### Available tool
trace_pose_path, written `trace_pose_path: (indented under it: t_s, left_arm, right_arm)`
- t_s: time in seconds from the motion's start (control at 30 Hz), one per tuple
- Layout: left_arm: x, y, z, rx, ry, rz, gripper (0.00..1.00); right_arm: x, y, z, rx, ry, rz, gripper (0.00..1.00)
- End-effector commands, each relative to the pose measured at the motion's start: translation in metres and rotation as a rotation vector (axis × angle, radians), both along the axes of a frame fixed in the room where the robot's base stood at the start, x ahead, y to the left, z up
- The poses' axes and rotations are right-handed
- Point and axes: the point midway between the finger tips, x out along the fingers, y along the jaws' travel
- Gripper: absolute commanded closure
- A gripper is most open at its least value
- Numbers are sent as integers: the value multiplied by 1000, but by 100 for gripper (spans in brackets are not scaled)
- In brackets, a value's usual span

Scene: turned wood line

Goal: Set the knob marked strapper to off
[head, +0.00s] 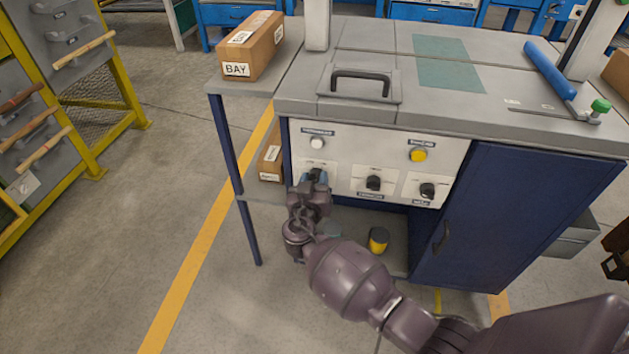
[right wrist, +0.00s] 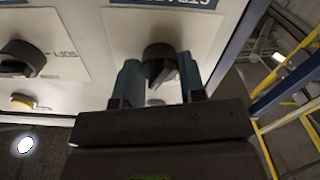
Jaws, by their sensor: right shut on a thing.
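The white control panel (head: 345,160) on the front of the grey bench carries three black knobs in a row. My right gripper (head: 315,178) is at the leftmost knob and mostly hides it in the head view. In the right wrist view my right gripper (right wrist: 160,88) has a finger on each side of that black knob (right wrist: 158,62) and is shut on it. The blue label above it is cut off and upside down, so I cannot read it fully. The middle knob (head: 374,183) and right knob (head: 427,191) are free. My left gripper is not in view.
A white lamp (head: 317,143) and a yellow lamp (head: 419,155) sit above the knobs. A blue cabinet door (head: 500,215) is to the right. A box marked BAY (head: 253,45) stands on the side shelf. A yellow-black item (head: 378,240) sits below the panel.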

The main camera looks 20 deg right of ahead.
Motion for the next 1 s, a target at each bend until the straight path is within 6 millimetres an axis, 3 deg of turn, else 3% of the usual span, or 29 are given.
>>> trace_pose_path:
  t_s: [1.0]
  left_arm:
    - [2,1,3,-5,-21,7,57]
  right_arm:
    - [0,0,-1,-697,472,0,86]
